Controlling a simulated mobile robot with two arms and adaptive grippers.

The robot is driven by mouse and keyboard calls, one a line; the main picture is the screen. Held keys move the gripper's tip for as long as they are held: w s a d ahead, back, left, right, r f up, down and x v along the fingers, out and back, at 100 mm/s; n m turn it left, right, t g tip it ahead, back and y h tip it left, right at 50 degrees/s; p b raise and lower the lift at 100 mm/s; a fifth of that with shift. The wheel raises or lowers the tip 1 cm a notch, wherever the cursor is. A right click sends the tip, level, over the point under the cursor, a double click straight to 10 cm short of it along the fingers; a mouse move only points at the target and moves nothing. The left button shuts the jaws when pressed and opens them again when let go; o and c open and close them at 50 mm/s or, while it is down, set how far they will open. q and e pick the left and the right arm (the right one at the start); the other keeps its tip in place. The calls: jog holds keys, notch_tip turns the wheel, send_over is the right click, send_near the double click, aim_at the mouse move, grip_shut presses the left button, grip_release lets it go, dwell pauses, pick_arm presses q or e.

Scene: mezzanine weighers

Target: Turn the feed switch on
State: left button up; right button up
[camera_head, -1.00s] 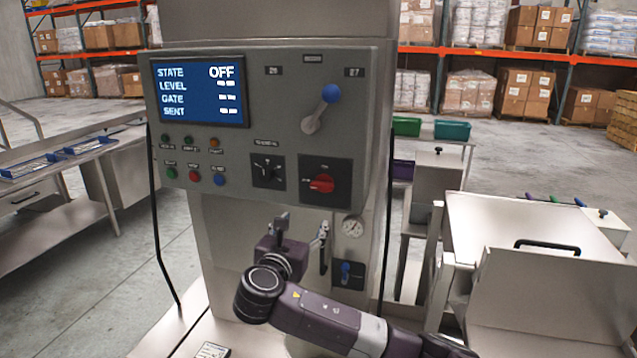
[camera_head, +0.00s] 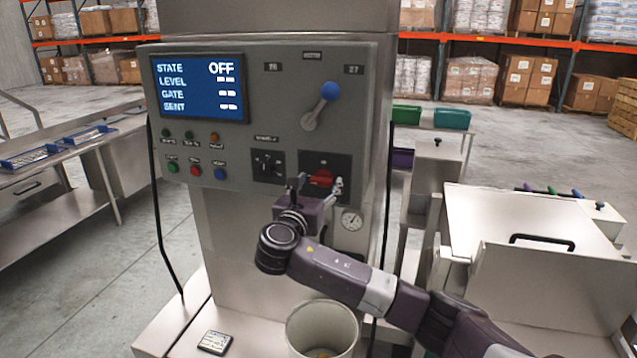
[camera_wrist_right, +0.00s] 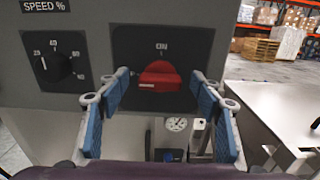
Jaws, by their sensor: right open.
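The feed switch (camera_head: 321,178) is a red rotary knob on a black square plate on the grey control panel (camera_head: 225,130). In the right wrist view the red knob (camera_wrist_right: 160,77) lies sideways, its white mark pointing left, with "ON" printed above it. The panel screen (camera_head: 200,90) reads STATE OFF. My right gripper (camera_head: 316,186) is in front of the knob's lower part. In the wrist view its blue-padded fingers (camera_wrist_right: 160,88) are open, one on each side of the knob and apart from it. My left gripper is not in view.
A black speed dial (camera_wrist_right: 54,63) sits left of the switch. A blue-knobbed lever (camera_head: 322,107) is above it, and several coloured buttons (camera_head: 195,170) are to the left. A gauge (camera_head: 351,219) is below. A pale bucket (camera_head: 322,330) stands under my right arm.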

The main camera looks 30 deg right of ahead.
jog(key=shift+c, duration=0.5)
jog(key=c, duration=1.1)
jog(key=shift+o, duration=0.2)
jog(key=shift+f, duration=0.1)
jog(key=m+b, duration=0.1)
jog(key=m, duration=0.3)
jog(key=shift+s+f, duration=0.1)
jog(key=shift+f, duration=0.05)
jog(key=m+b, duration=0.2)
jog(key=m, duration=0.2)
jog(key=shift+s+d+f, duration=0.1)
jog(key=m+b, duration=0.3)
jog(key=m, duration=0.2)
jog(key=shift+f+m+b, duration=0.15)
jog(key=shift+m+b, duration=0.15)
jog(key=shift+m, duration=0.1)
jog(key=shift+d+m+b, duration=0.1)
jog(key=shift+m+b, duration=1.05)
jog(key=shift+m, duration=0.85)
